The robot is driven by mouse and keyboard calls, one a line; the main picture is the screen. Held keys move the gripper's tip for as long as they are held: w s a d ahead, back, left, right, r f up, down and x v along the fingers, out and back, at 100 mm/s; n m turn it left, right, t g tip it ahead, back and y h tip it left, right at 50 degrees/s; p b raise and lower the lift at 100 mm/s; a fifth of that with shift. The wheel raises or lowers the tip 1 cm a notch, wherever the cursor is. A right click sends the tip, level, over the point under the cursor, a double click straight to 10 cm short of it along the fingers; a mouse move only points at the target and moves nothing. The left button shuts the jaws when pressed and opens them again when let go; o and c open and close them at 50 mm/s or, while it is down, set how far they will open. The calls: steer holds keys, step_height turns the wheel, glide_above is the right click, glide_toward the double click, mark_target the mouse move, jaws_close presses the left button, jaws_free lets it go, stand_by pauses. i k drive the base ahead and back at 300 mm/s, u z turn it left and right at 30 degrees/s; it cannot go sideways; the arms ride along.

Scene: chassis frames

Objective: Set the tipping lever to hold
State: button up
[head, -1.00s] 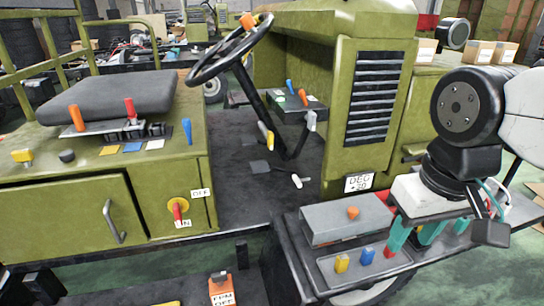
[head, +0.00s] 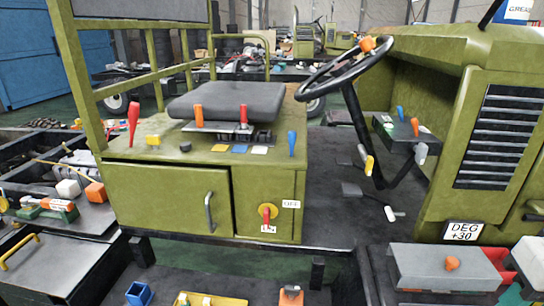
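Several levers stand on the green seat box. An orange lever (head: 199,116) and a red lever (head: 243,114) rise from a slotted plate in front of the seat. A blue lever (head: 291,143) stands at the box's right, a larger red lever (head: 133,122) at its left end. A yellow knob (head: 153,140) is beside that. Yellow, blue and white tabs (head: 239,149) lie in front of the plate. No readable label shows which is the tipping lever or its hold position. My gripper is not in view.
The black seat (head: 240,102) and steering wheel (head: 345,65) stand behind and right. A red knob on a yellow disc (head: 267,215) is on the box front, beside an OFF label (head: 290,204). A grey toolbox (head: 440,268) is at lower right. The cab floor is partly open.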

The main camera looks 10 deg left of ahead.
mark_target(134, 108)
steer(key=u, duration=1.9)
steer(key=k, duration=0.55)
steer(key=u, duration=0.7)
steer(key=i, duration=0.7)
steer(key=z, duration=1)
steer(key=i, duration=0.7)
steer(key=z, duration=0.75)
